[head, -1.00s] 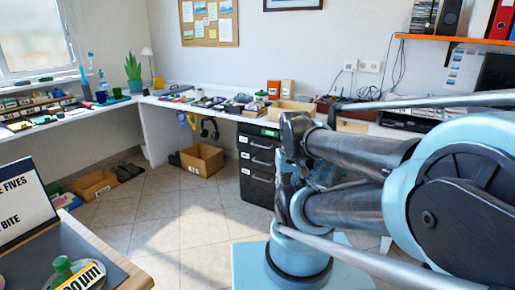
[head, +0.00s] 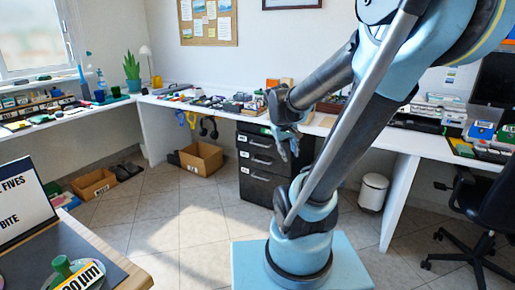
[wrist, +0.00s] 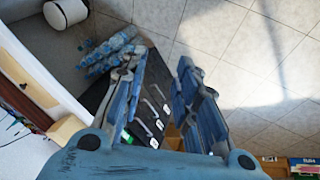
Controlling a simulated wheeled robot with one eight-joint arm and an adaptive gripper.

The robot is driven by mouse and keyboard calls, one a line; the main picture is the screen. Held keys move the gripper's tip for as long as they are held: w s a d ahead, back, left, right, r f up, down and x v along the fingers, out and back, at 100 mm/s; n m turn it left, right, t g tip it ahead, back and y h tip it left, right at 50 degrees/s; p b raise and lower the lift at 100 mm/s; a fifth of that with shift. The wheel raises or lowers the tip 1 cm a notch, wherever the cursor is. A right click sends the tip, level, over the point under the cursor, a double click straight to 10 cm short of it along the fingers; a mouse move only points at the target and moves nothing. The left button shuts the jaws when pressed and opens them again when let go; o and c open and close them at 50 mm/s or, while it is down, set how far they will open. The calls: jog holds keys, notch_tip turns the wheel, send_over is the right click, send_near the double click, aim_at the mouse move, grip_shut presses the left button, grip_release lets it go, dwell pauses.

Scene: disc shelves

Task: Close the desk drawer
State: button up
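The desk drawer unit is black with several silver handles and stands under the back desk in the head view (head: 254,188). It also shows in the wrist view (wrist: 153,112), partly behind my fingers. A green label is near its top. I cannot tell for sure how far any drawer stands out. My gripper (head: 289,152) points down in front of the unit's right side in the head view. In the wrist view my gripper (wrist: 162,60) has its two fingers apart with nothing between them. I cannot tell if it touches the unit.
The white desk (head: 410,142) runs along the back, with many small items on it. A cardboard box (head: 201,158) is left of the drawer unit. A white bin (head: 373,191) and a black office chair (head: 480,205) are on the right. The tiled floor (head: 170,215) in front is mostly clear.

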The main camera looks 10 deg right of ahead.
jog(key=w+a+f+n+t+h, duration=0.2)
jog(key=w, duration=1.3)
jog(key=w+a+f+n+t+h, duration=0.1)
jog(key=w+n+t+h, duration=0.1)
jog(key=w, duration=1.2)
jog(key=w+a+f+n+t+h, duration=0.1)
jog(key=w+a+f+n+t, duration=0.15)
jog(key=w+a+f, duration=0.5)
jog(key=w+a+f+n+t+h, duration=0.1)
jog(key=w+a+f+n+t, duration=0.2)
jog(key=w+f, duration=0.65)
jog(key=shift+m, duration=0.35)
jog(key=x, duration=0.5)
jog(key=f+x, duration=0.1)
jog(key=x, duration=0.9)
jog(key=shift+d+f, duration=0.15)
jog(key=shift+f, duration=0.3)
grip_shut()
